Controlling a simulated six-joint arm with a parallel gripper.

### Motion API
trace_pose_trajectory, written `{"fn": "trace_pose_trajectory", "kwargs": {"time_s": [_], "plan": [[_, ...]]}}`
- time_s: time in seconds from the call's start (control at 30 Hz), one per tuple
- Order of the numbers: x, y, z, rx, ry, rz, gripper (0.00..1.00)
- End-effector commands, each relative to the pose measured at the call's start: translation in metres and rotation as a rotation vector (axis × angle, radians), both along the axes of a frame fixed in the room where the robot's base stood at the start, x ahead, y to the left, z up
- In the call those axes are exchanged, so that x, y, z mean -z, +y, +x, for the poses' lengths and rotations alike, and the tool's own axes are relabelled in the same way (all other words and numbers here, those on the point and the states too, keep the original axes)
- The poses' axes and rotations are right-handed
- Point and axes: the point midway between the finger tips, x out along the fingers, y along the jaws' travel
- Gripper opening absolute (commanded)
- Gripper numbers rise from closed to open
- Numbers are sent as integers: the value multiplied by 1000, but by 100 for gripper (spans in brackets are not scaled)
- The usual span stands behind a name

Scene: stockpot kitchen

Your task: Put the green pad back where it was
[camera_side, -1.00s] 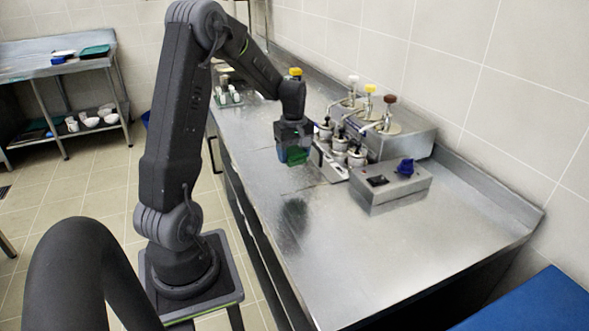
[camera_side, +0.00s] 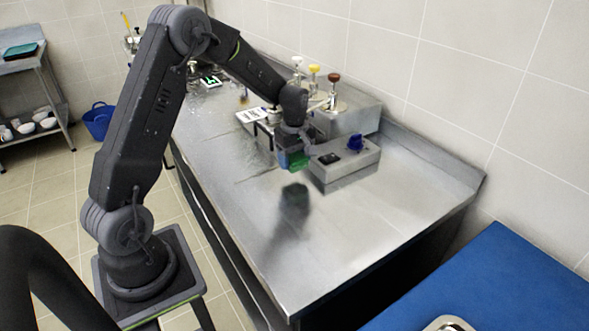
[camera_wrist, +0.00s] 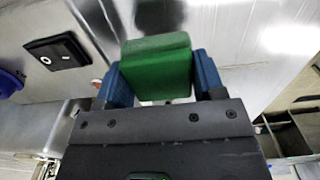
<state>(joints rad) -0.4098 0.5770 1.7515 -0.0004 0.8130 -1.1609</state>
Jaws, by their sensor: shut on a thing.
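The green pad (camera_wrist: 157,66) is a small green block. In the wrist view it sits between the two blue fingers of my gripper (camera_wrist: 155,80), which is shut on it. In the side view the pad (camera_side: 298,162) hangs below my gripper (camera_side: 290,160), held above the steel counter with a dark shadow or reflection beneath it. Its lower side is clear of the counter. The gripper is just left of the front of a metal control box.
The metal control box (camera_side: 345,163) with a blue knob (camera_side: 355,142) and black switch stands close on the right. Pump dispensers (camera_side: 334,92) rise behind. The front of the steel counter (camera_side: 370,215) is clear. A blue surface (camera_side: 500,285) lies at lower right.

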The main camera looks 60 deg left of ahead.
Motion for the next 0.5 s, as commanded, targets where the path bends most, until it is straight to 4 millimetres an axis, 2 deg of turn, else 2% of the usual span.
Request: {"fn": "trace_pose_trajectory", "kwargs": {"time_s": [0.3,0.5], "plan": [[38,0,0,-1,3,-1,40],[39,0,0,0,0,0,40]]}}
